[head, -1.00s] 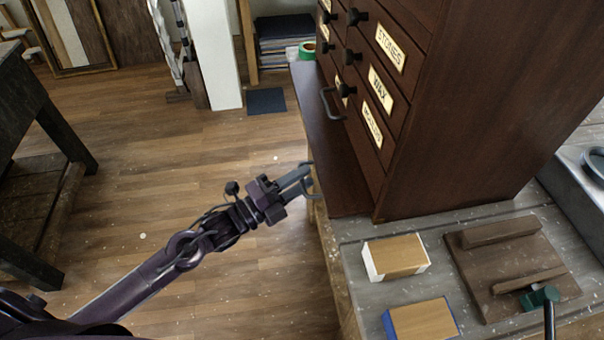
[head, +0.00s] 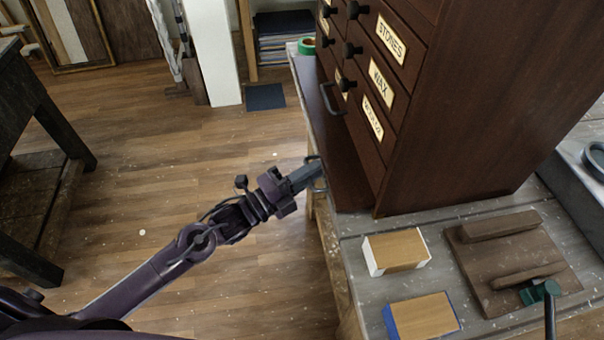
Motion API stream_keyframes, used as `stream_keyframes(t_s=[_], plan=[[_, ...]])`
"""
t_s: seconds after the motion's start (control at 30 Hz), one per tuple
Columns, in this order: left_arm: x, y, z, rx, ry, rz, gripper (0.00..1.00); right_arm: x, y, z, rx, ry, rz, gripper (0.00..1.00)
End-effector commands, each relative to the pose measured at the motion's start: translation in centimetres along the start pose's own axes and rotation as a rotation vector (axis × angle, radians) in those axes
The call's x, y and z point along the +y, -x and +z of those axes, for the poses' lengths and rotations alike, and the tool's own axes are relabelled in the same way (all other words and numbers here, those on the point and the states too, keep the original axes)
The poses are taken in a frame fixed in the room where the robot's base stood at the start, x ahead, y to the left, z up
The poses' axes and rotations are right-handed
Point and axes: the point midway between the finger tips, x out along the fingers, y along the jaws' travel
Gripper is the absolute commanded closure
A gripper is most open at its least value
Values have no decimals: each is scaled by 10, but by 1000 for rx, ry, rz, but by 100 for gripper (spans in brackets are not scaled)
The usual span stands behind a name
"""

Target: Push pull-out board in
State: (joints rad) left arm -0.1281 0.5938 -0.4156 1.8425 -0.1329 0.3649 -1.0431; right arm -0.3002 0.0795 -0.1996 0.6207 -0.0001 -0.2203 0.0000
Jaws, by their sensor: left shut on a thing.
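The pull-out board (head: 348,180) is a dark brown slab that sticks out to the left from under the dark cabinet, low above the bench. A thin dark bow handle (head: 322,187) sits on its outer edge. My left gripper (head: 314,172) reaches in from the lower left and is shut on this handle; its fingertips partly hide it. My right gripper is not in view.
The cabinet (head: 460,130) has labelled drawers with black knobs. On the bench (head: 370,295) lie a white-sided block (head: 396,251), a blue-sided block (head: 424,316) and a brown bench hook (head: 480,265) with a green tool (head: 540,292).

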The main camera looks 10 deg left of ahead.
Motion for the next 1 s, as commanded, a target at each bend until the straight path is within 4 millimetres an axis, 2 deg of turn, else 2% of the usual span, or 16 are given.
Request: stream_keyframes(t_s=[0.03,0.2,0.47,0.5,0.6,1.0], plan=[[-4,-12,-3,2,-2,-25,100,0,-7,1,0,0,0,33],[-3,-30,-11,2,-2,-24,100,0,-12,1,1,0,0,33],[-6,-32,-12,3,-2,-29,100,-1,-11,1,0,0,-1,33],[-6,-32,-12,3,-2,-29,82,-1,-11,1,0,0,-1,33],[-6,-32,-12,3,-3,-29,70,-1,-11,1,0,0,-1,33],[-4,-32,-13,6,-2,-27,70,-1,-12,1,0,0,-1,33]])
